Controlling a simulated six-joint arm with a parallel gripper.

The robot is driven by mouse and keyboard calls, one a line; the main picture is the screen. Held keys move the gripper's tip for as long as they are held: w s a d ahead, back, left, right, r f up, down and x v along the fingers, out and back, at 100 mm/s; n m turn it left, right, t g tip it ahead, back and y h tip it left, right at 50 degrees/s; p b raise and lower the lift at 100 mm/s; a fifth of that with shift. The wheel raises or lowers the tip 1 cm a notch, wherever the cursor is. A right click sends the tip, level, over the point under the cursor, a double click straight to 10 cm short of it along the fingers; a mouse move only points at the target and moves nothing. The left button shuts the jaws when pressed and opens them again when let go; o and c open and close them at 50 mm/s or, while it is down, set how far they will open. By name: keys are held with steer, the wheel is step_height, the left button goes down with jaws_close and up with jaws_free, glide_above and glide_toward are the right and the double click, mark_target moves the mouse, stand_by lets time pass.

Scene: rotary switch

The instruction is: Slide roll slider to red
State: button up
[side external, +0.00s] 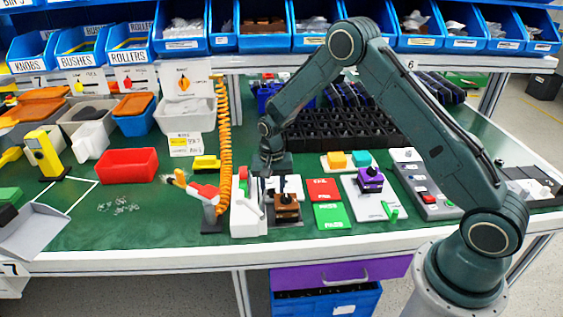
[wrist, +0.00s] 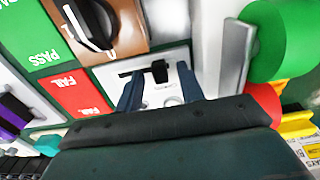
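The slider is a small black knob (wrist: 160,71) on a white panel (wrist: 176,54) in the wrist view. A dark slot shows to the left of the knob; the panel's lower part is hidden by my gripper. My gripper (wrist: 158,76) is open, with one blue-grey finger on each side of the knob and gaps between. No red mark on the slider panel can be made out. In the side view my gripper (side external: 272,170) points down over the white panel (side external: 290,184), behind the brown block; the slider knob is not clear there.
The brown block (wrist: 124,28) with a black rotary knob (wrist: 90,22) adjoins the panel. Red FAIL (side external: 322,189) and green PASS (side external: 331,215) cards lie to its right. A white stand (side external: 248,214) and an orange coiled hose (side external: 226,150) stand close on the left.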

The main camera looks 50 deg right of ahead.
jaws_close()
steer(key=shift+s+d, duration=1.9)
jaws_free()
step_height(320, 180, up, 14)
steer(key=shift+f, duration=0.15)
